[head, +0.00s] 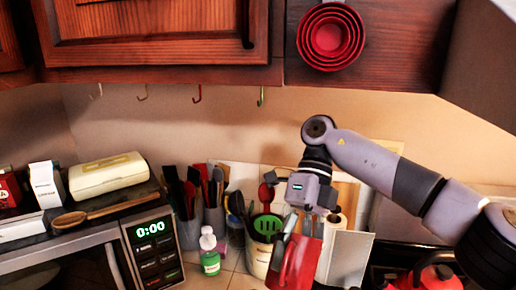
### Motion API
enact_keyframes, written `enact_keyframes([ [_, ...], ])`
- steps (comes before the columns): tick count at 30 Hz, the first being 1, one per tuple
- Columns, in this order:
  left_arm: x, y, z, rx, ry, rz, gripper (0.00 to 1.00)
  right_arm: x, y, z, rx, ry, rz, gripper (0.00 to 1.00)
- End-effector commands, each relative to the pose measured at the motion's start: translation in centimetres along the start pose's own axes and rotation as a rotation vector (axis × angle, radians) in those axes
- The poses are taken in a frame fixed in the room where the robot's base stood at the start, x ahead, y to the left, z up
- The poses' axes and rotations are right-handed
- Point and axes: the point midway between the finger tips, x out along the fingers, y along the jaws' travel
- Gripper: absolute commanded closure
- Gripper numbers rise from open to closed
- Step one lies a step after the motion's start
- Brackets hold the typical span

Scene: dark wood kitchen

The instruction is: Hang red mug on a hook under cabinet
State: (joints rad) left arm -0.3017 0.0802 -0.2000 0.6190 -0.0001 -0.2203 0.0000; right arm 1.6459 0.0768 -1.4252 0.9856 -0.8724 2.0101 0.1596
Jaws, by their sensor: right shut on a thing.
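The red mug (296,265) is in the lower middle of the head view, below the cabinet and in front of the counter items. My right gripper (302,226) points down and is shut on it. The gripper covers part of the mug, and its handle is hard to make out. Several hooks hang under the wooden cabinet (150,52): a pale hook (96,91), a brownish hook (142,93), a red hook (197,95) and a green hook (261,97). All hang empty, above and left of the mug. My left gripper is out of view.
A microwave (152,250) stands at left with a cream box (107,175) and wooden spoon on top. Utensil holders (258,258) and a green-labelled bottle (210,258) stand on the counter. Red measuring cups (330,37) hang on the cabinet. The wall below the hooks is clear.

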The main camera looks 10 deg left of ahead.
Motion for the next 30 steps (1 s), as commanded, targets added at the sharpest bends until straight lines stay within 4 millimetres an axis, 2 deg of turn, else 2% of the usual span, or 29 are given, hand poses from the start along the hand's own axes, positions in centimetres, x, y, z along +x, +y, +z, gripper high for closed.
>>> enact_keyframes([
  [14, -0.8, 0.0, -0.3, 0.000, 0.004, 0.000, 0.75, -2.1, 3.2, 1.1, 0.305, -0.244, 0.245, 0.78],
  [23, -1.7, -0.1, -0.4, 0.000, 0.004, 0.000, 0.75, -5.2, 7.1, 1.9, 0.614, -0.586, 0.540, 0.78],
  [30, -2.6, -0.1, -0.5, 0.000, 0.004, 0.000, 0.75, -8.8, 10.6, 2.1, 0.785, -0.882, 0.785, 0.78],
])
